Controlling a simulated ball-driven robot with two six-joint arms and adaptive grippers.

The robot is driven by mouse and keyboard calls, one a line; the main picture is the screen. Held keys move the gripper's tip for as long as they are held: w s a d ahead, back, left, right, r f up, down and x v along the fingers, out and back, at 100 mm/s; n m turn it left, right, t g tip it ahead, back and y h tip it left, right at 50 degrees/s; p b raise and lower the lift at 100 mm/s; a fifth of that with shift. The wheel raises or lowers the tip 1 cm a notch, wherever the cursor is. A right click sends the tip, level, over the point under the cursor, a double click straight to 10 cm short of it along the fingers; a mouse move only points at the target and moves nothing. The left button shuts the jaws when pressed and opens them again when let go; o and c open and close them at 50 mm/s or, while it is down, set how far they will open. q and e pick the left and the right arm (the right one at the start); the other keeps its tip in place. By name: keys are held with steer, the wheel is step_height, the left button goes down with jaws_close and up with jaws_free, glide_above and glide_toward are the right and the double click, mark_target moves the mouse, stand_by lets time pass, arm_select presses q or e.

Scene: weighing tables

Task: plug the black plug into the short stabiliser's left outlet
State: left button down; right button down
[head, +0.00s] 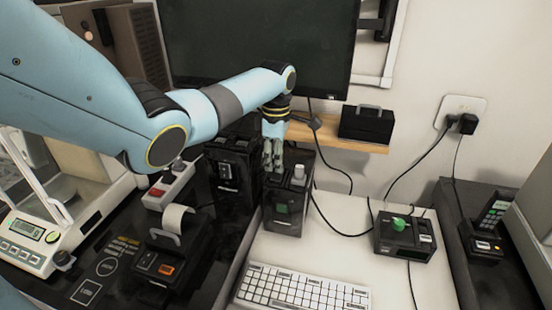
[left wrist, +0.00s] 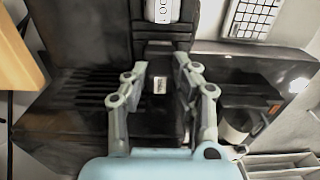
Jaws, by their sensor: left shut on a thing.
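My left gripper (head: 272,163) points down over the left part of that top. It is shut on a dark thing, which I take for the black plug (left wrist: 163,52). The dark background hides its outline and whether it touches the outlet. My right gripper is out of view.
A second black box (head: 228,172) stands close on the left. A printer-like black device (head: 168,262) is at front left. A white keyboard (head: 302,287) lies in front, and a black device with a green knob (head: 403,236) stands right. Cables run behind the stabiliser.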

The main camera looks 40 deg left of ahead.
arm_select(q)
steer(key=shift+p, duration=0.75)
stand_by(0.8)
steer(key=shift+f+b, duration=0.4)
steer(key=shift+f, duration=0.35)
stand_by(0.7)
steer(key=shift+c, duration=2.2)
jaws_free()
steer(key=shift+r, duration=0.1)
step_height(320, 180, up, 5)
steer(key=p, duration=0.5)
steer(key=shift+p, duration=0.35)
steer(key=shift+r, duration=1.15)
